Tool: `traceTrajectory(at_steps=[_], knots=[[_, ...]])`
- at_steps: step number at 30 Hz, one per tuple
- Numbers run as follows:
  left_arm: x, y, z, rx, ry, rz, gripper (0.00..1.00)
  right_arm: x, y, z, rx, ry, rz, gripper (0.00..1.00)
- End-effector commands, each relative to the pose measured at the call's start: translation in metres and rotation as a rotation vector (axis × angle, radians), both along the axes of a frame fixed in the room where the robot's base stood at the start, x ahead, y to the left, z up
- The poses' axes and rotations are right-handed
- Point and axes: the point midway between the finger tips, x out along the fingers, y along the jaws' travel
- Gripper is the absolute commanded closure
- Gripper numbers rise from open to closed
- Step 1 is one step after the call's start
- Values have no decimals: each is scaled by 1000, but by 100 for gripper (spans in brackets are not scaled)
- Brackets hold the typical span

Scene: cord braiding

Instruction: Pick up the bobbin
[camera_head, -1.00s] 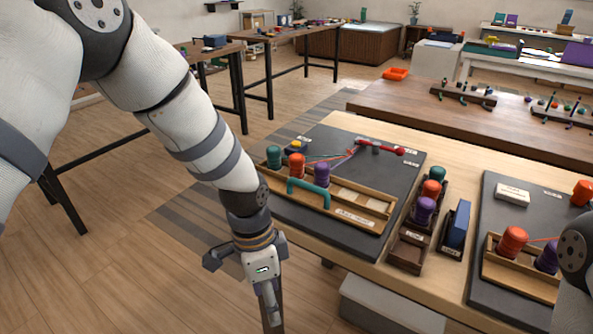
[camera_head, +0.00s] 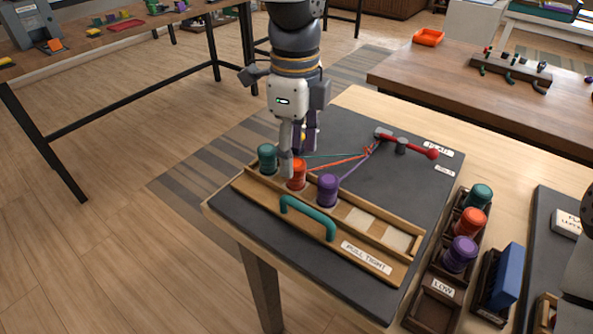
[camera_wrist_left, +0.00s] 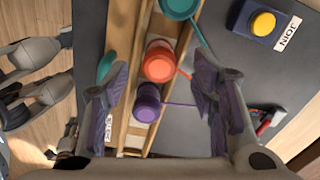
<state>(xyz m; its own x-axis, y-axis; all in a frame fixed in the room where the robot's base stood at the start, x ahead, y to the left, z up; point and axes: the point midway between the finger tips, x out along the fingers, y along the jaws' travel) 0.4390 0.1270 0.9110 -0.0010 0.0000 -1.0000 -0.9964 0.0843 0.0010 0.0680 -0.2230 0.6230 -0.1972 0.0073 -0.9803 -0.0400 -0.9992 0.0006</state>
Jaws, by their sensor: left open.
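Three bobbins stand in a row in the wooden rack (camera_head: 375,262) on the dark board: teal (camera_head: 267,158), orange (camera_head: 297,174) and purple (camera_head: 328,190). A thread runs from each towards a red-handled piece (camera_head: 405,145) at the back. My left gripper (camera_head: 299,150) points down over the row at the orange bobbin, with its fingers apart. In the left wrist view the orange bobbin (camera_wrist_left: 158,60) and purple bobbin (camera_wrist_left: 147,103) lie between the open fingers (camera_wrist_left: 160,97), and the teal bobbin (camera_wrist_left: 178,8) is at the top edge. Nothing is held. My right gripper is out of view.
A teal handle (camera_head: 308,218) stands at the rack's front. A dark tray (camera_head: 433,303) with teal, orange and purple bobbins and a blue block (camera_head: 506,277) are to the right. A yellow button (camera_wrist_left: 263,23) is on the board.

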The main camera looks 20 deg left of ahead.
Motion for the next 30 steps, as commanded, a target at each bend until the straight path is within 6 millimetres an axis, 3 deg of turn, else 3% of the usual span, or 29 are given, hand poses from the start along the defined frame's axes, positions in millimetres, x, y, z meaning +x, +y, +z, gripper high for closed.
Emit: traceTrajectory(at_steps=[6, 13, 20, 30], knots=[[-1, 3, -36, 1, 0, -1, 48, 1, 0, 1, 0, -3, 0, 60], [-1, 3, -38, 0, -2, 0, 48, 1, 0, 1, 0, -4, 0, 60], [-1, 3, -38, 0, -2, 0, 98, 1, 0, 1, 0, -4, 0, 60], [-1, 3, -35, 0, -3, 1, 100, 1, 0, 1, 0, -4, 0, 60]])
